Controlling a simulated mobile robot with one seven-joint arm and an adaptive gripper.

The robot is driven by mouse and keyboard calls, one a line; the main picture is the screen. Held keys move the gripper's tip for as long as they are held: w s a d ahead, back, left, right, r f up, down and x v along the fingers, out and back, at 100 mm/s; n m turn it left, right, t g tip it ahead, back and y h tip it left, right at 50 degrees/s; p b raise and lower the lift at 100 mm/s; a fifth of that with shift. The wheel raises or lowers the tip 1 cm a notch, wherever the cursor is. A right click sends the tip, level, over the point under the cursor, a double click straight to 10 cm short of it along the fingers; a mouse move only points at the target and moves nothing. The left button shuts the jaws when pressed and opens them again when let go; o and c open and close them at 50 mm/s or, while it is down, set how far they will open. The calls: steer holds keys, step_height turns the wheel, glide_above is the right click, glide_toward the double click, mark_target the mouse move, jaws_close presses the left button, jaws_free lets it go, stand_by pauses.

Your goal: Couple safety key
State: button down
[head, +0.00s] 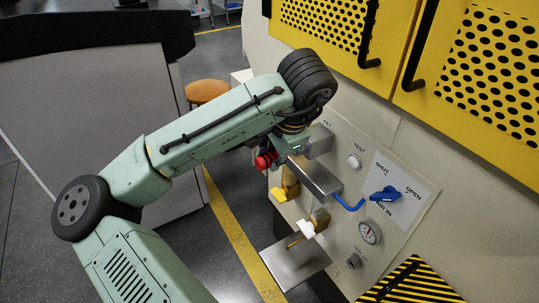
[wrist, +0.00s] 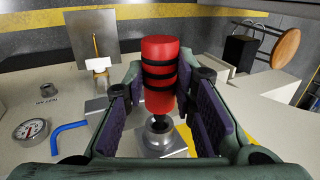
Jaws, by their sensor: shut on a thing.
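The safety key is a red cylinder with black bands (wrist: 160,75). In the wrist view it stands between the two purple-padded fingers of my gripper (wrist: 161,100), which is shut on it. The red key (head: 265,161) also shows in the head view, partly covered by my gripper (head: 276,156). Just below the key in the wrist view is a round metal socket (wrist: 160,146) on a square base. The key's dark lower end lines up with the socket opening there. I cannot tell whether the tip is inside it. The socket is hidden in the head view.
A metal plate (head: 297,266) juts out below. Yellow perforated doors (head: 400,60) with black handles are above.

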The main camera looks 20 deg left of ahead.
steer(key=shift+w+d+p, duration=0.45)
steer(key=shift+w+d, duration=0.45)
steer(key=shift+w, duration=0.2)
steer(key=c, duration=1.2)
jaws_free()
steer(key=shift+c, duration=0.2)
step_height(320, 180, up, 10)
